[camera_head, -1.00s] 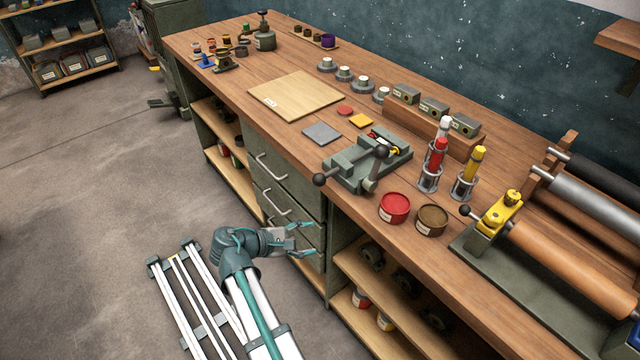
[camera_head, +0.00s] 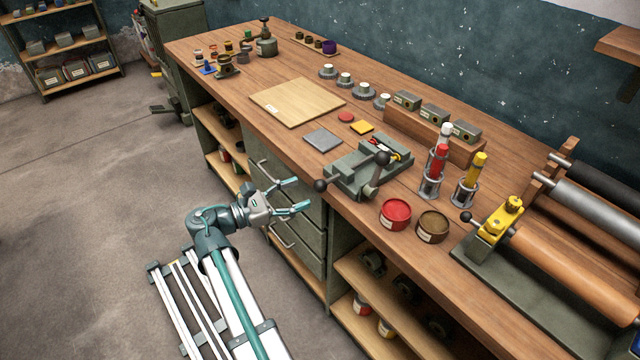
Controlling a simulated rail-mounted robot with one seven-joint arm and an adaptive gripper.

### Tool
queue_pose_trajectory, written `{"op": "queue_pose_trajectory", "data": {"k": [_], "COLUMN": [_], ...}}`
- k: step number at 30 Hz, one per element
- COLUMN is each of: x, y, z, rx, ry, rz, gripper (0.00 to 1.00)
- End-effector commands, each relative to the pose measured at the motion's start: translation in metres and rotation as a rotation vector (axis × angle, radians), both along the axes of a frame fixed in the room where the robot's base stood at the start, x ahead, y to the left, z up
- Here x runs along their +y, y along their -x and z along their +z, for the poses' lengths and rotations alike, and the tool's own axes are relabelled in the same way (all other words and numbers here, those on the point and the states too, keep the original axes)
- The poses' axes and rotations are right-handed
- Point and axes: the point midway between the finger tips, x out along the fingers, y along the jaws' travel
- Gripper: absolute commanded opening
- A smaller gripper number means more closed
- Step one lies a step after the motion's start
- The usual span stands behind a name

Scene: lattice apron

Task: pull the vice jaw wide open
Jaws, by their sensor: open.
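The green-grey vice (camera_head: 362,171) sits at the front edge of the wooden bench. Its handle has a dark ball knob (camera_head: 320,185) reaching out over the front edge, and another dark ball (camera_head: 382,158) stands on top at the right. Something red and yellow lies between its jaws; I cannot tell how wide the jaw gap is. My gripper (camera_head: 298,196) is open and empty, in front of the drawers, left of the knob and apart from it. Its fingers point right toward the vice.
The bench top (camera_head: 225,77) holds a pale board (camera_head: 297,100), a grey square plate (camera_head: 322,139), a red tin (camera_head: 395,214), a brown tin (camera_head: 433,225) and upright tubes right of the vice. Drawer handles (camera_head: 283,235) stick out near my arm.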

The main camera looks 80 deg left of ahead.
Motion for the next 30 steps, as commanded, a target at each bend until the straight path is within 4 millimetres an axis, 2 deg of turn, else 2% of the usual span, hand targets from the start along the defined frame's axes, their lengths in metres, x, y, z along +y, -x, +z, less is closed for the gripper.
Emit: {"op": "queue_pose_trajectory", "data": {"k": [6,12,24,26,30], "x": [0.008,0.014,0.015,0.015,0.015], "y": [-0.038,-0.059,-0.066,-0.066,-0.066], "z": [0.001,0.0,-0.001,-0.001,0.0], "rx": [0.0,0.0,0.001,0.001,0.001], "ry": [0.0,0.0,-0.001,-0.001,-0.001], "rz": [-0.002,0.0,0.001,0.001,0.001], "gripper": [0.61,0.61,0.61,0.55,0.31]}}
